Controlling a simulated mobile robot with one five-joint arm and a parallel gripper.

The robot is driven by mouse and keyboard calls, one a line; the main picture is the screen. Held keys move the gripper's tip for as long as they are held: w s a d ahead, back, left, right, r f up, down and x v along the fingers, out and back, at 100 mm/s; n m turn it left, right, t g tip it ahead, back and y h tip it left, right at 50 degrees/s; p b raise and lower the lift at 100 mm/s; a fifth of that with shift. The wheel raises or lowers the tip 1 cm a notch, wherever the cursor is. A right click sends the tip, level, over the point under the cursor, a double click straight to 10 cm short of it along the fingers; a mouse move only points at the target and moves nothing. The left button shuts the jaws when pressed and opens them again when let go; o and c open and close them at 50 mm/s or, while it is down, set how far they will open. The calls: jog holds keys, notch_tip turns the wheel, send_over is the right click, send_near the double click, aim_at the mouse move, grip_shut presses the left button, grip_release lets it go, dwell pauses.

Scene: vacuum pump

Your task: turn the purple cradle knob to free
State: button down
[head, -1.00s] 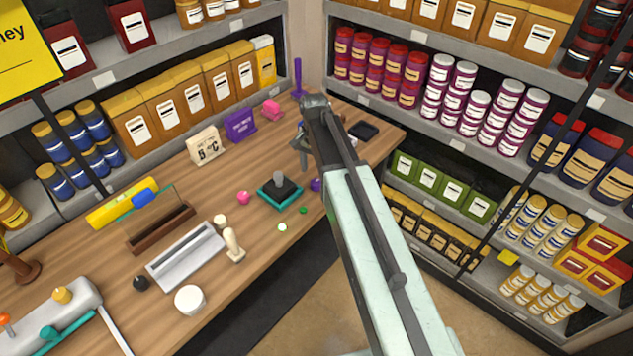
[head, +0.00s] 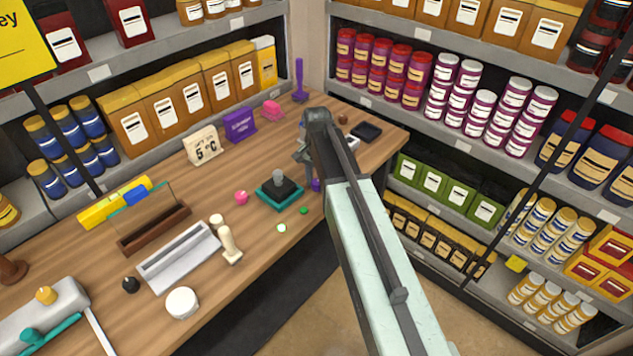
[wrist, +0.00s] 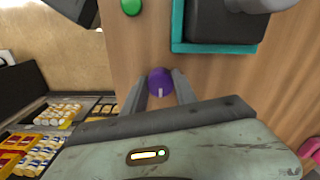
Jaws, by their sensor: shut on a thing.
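The purple knob (wrist: 160,82) sits on the wooden counter, between my gripper's two fingers in the wrist view. It has a pale line on its face, running roughly up and down in that picture. In the head view only a bit of the knob (head: 316,185) shows beside my arm. My gripper (wrist: 160,88) is shut on the knob; in the head view it (head: 308,178) points down at the counter's front edge. The black block on a teal base (head: 279,194) stands just left of the knob, and the base also shows in the wrist view (wrist: 215,47).
A green button (wrist: 131,7) and a small pale button (head: 281,228) lie near the counter's front edge. A pink knob (head: 241,197) and a grey tray (head: 180,257) are farther left. A black pad (head: 366,132) lies behind my arm. Stocked shelves line both walls.

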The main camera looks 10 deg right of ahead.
jog(key=n, duration=0.4)
jog(key=shift+d+n, duration=0.1)
jog(key=shift+n, duration=0.2)
jog(key=n, duration=0.4)
jog(key=shift+n, duration=0.3)
jog(key=n, duration=0.4)
jog(key=shift+n, duration=2.4)
jog(key=c, duration=1)
grip_release()
